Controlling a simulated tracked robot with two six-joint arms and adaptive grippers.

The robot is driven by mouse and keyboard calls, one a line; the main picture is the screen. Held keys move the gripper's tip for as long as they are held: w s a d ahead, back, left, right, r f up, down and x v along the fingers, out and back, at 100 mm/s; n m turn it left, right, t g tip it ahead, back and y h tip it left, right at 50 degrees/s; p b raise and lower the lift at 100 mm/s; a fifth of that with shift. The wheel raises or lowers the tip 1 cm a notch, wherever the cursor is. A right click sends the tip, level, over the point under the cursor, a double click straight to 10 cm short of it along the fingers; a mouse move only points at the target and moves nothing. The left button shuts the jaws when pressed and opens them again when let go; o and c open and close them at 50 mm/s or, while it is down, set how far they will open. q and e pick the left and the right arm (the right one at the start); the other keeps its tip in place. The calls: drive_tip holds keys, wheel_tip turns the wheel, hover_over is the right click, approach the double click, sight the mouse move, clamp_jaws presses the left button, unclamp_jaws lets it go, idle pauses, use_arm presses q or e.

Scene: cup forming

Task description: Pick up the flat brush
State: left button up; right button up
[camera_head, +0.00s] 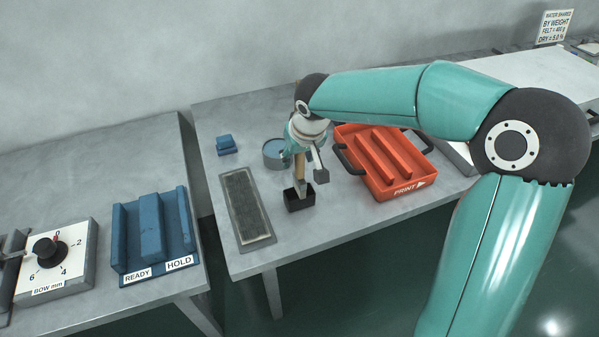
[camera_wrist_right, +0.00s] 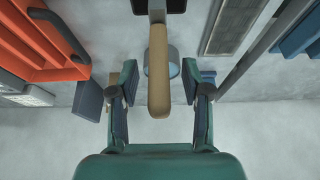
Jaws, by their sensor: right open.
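The flat brush (camera_head: 300,172) stands roughly upright in a small dark holder (camera_head: 299,202) on the grey table; its bristle end is hidden. My right gripper (camera_head: 304,165) is over the holder at the brush's upper part, which it partly hides in the head view. In the right wrist view the tan brush handle (camera_wrist_right: 159,75) lies between the two spread fingers of my right gripper (camera_wrist_right: 161,88), with a gap on each side. The holder (camera_wrist_right: 160,5) shows at the top edge there. My left gripper is not in view.
An orange tray (camera_head: 409,186) marked PRINT is right of the holder. A dark pad in a grey frame (camera_head: 223,190) lies left. A round blue-grey container (camera_head: 272,155) and a small blue block (camera_head: 226,144) are behind. A blue READY/HOLD rack (camera_head: 124,225) is on the left table.

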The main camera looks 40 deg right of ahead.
drive_tip(key=shift+w+f, duration=0.15)
drive_tip(key=shift+f, duration=0.3)
drive_tip(key=shift+c, duration=0.2)
clamp_jaws()
drive_tip(key=shift+r, duration=0.1)
